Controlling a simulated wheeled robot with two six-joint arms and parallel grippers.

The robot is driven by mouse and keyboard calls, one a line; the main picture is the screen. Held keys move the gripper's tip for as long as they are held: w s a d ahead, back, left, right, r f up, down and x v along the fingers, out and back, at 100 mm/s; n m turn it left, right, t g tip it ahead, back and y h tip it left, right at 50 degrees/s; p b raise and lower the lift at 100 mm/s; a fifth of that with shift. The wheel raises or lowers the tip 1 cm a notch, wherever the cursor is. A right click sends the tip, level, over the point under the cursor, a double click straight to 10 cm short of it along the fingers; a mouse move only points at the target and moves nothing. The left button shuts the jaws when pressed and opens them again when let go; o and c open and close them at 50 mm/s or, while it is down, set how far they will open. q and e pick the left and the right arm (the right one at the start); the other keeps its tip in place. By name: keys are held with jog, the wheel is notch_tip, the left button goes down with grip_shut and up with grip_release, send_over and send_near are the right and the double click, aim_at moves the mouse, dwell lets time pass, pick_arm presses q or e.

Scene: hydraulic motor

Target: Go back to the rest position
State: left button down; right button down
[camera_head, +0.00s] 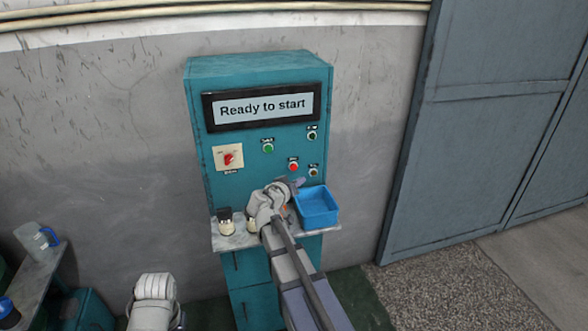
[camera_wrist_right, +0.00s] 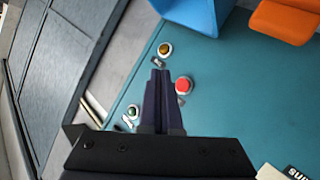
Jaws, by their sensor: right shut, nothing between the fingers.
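My right gripper (camera_head: 299,183) is in front of the teal control cabinet (camera_head: 255,72), just below the panel buttons and beside the blue bin. In the right wrist view its dark fingers (camera_wrist_right: 160,72) are together with nothing between them. They point at the panel close to the red button (camera_wrist_right: 184,86); I cannot tell whether they touch it. The red button also shows in the head view (camera_head: 293,167). The cabinet display (camera_head: 265,105) reads "Ready to start". My left gripper is not in view.
The blue bin (camera_head: 318,208) stands on the cabinet shelf, right of my right arm. Small jars (camera_head: 226,226) stand on the shelf's left part. A red switch (camera_head: 229,158) and green button (camera_head: 268,147) are on the panel. A jug (camera_head: 36,240) stands far left.

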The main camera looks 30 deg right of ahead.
dwell(0.4)
jog(key=s+a+f+n+g+y, duration=0.2)
jog(key=s+a+f, duration=0.3)
jog(key=s+a, duration=0.3)
jog(key=s+a+f+n+g+y, duration=0.3)
jog(key=s+a, duration=0.6)
jog(key=a, duration=0.7)
jog(key=s+a+f+n+g+y, duration=0.3)
jog(key=s+a+f+y, duration=0.3)
jog(key=a, duration=0.5)
jog(key=s+f+n, duration=0.1)
jog(key=s, duration=0.1)
jog(key=shift+s+a+f+n, duration=0.15)
jog(key=shift+s+a+n, duration=0.15)
jog(key=shift+s+a, duration=0.1)
